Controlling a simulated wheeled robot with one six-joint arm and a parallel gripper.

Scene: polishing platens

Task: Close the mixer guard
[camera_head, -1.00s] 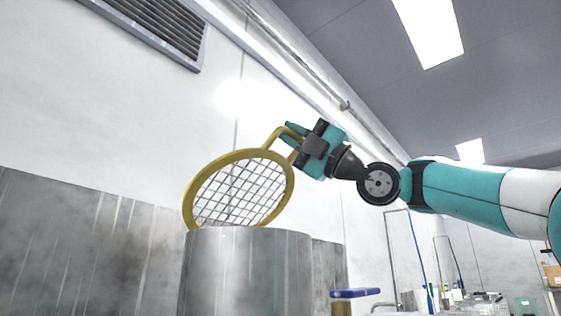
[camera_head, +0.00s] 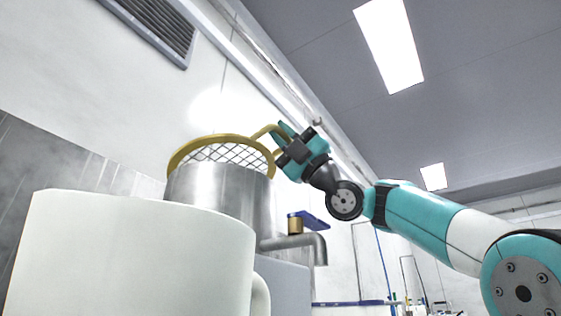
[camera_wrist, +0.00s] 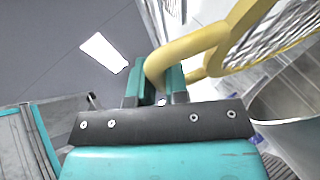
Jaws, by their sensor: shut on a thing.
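The mixer guard (camera_head: 222,140) is a round yellow rim with a wire mesh, in the head view above the steel mixer bowl (camera_head: 218,190). It stands tilted up, with its lower part hidden behind the bowl's rim. A yellow handle loop (camera_head: 262,131) sticks out from its right side. My gripper (camera_head: 280,136) is shut on this handle. In the wrist view my gripper (camera_wrist: 155,82) has its teal fingers around the yellow handle (camera_wrist: 185,50), and the guard's mesh (camera_wrist: 275,35) shows at the upper right with the bowl (camera_wrist: 290,112) below it.
A large white mug (camera_head: 130,255) fills the lower left foreground of the head view. A bent metal pipe (camera_head: 300,241) and a brass-coloured fitting with a blue lever (camera_head: 313,220) are right of the bowl. A wall vent (camera_head: 155,30) is above.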

